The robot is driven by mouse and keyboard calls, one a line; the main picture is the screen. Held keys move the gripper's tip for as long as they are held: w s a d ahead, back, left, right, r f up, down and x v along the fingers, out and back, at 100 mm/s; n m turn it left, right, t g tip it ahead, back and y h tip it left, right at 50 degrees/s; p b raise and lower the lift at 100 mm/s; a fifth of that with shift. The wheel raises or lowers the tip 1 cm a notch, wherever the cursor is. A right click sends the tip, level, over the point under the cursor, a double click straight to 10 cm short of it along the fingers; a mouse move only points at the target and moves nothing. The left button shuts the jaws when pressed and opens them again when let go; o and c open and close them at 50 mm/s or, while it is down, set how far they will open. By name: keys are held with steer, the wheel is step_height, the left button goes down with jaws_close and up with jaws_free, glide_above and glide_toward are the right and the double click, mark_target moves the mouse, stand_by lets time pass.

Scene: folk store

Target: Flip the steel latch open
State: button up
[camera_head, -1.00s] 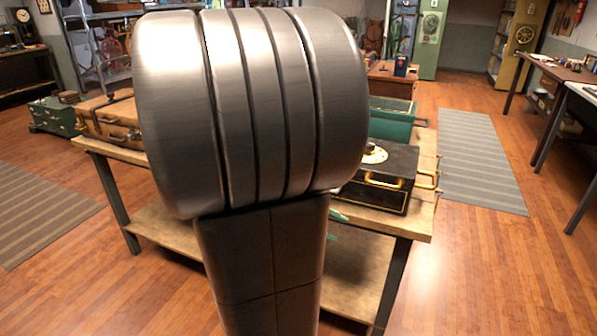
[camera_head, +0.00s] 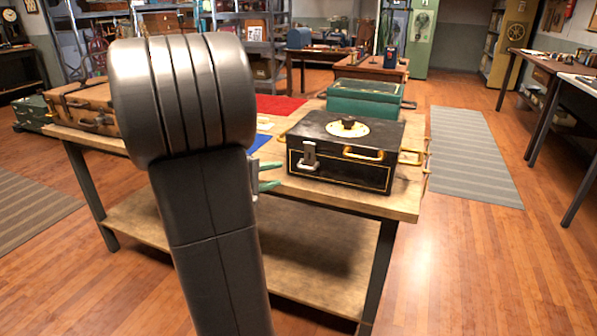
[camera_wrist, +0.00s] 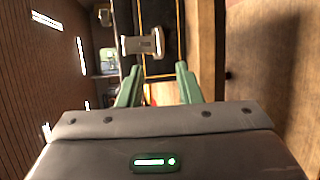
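The steel latch (camera_head: 308,157) is on the front face of a black metal box (camera_head: 352,182) with gold trim, near the box's left end. In the wrist view the latch (camera_wrist: 143,43) lies beyond my fingertips and roughly between their lines. My gripper (camera_head: 272,175) has green fingers and is left of and in front of the latch, apart from it. In the wrist view my gripper (camera_wrist: 156,78) is open with nothing between its fingers. My arm hides part of the table in the head view.
The box stands on a wooden table (camera_head: 405,206) with a lower shelf. It has a dial (camera_head: 347,128) on its lid and gold handles (camera_head: 362,154). A green box (camera_head: 366,98) stands behind it. A brown suitcase (camera_head: 85,108) lies at the table's left.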

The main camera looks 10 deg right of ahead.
mark_target(303, 168)
steer(key=x, duration=0.9)
steer(key=shift+d+b, duration=0.15)
steer(key=shift+b, duration=0.25)
steer(key=shift+c, duration=0.2)
jaws_close()
